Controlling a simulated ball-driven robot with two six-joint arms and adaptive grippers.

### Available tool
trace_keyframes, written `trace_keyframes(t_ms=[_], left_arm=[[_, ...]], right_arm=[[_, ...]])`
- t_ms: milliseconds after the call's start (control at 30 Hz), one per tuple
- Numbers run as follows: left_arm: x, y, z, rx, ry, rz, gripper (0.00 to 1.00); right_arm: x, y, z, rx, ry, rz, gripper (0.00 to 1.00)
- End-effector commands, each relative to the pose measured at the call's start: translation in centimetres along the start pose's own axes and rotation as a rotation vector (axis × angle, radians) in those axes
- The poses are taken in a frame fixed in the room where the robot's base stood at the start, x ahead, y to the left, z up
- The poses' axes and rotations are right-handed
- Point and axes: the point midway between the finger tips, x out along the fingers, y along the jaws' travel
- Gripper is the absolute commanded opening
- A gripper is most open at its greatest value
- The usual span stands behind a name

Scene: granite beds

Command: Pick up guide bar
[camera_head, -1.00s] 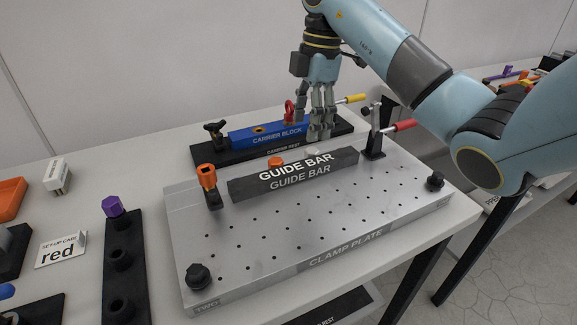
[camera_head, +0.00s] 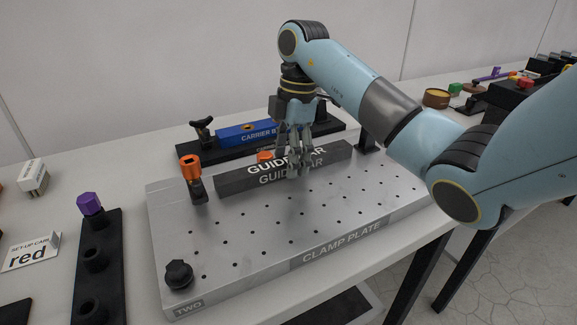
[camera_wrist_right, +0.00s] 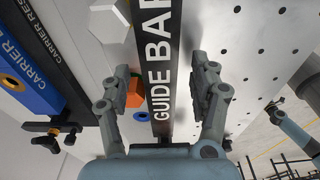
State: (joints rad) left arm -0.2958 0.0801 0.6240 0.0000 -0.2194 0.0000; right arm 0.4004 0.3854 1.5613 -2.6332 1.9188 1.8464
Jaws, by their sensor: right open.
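The guide bar (camera_head: 235,181) is a long dark bar with white lettering, lying on the grey clamp plate (camera_head: 250,237) along its back side. It also shows in the right wrist view (camera_wrist_right: 157,60), running between the fingers. My right gripper (camera_head: 294,174) is above the bar's middle, pointing down, and hides part of the lettering. In the right wrist view my right gripper (camera_wrist_right: 158,75) is open, one finger on each side of the bar, with nothing held. I cannot tell how far the fingertips are above the plate. My left gripper is not in view.
An orange clamp post (camera_head: 191,170) stands at the bar's left end. A blue carrier block (camera_head: 240,134) lies on a black rest behind the plate. An orange piece (camera_wrist_right: 134,92) sits close beside the bar. A black knob (camera_head: 178,274) stands at the plate's front left corner.

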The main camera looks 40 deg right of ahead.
Motion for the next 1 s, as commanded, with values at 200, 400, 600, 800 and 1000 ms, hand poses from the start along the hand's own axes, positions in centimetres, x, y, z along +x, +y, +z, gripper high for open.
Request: trace_keyframes(t_ms=[200, 400, 600, 800, 1000], left_arm=[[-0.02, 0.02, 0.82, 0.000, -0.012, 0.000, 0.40], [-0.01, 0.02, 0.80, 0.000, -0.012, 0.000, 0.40], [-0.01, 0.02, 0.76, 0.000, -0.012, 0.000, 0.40], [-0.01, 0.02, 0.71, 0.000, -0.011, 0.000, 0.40], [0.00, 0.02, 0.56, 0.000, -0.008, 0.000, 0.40]], right_arm=[[-0.04, 0.01, 0.00, 0.000, 0.000, 0.000, 0.42], [-0.05, 0.01, 0.01, 0.000, 0.000, 0.000, 0.16], [-0.06, 0.02, 0.01, 0.000, 0.000, 0.000, 0.00], [-0.19, 0.10, -0.02, 0.000, 0.001, 0.003, 0.00], [-0.32, 0.10, -0.04, 0.000, 0.001, 0.003, 0.00]])
